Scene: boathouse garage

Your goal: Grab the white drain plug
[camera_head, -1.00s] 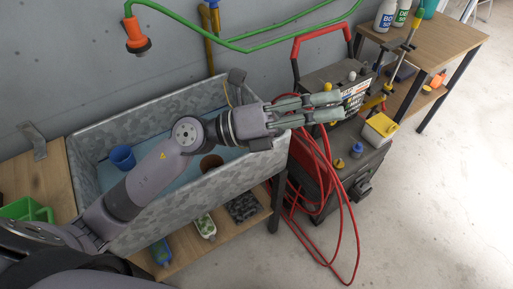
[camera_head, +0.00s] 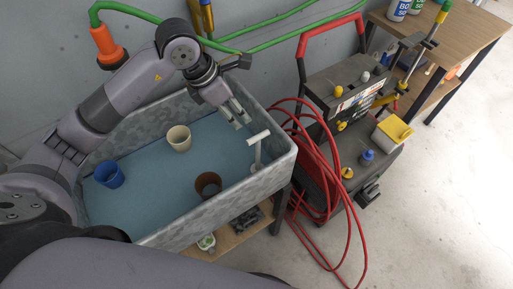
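The white drain plug (camera_head: 258,151) is a T-shaped piece with a crossbar on a thin upright stem. It stands upright inside the grey sink (camera_head: 181,224), close to its right wall. My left gripper (camera_head: 239,116) points down over the back right of the sink, just behind and left of the plug's crossbar. Its two fingers are parted with nothing between them, and a small gap shows between them and the plug. My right gripper is not in view.
In the sink are a blue cup (camera_head: 109,174), a cream cup (camera_head: 179,138) and a brown cup (camera_head: 208,185). Red cables (camera_head: 322,180) hang on a dark machine (camera_head: 338,95) to the right. A green hose with an orange nozzle (camera_head: 106,44) hangs behind.

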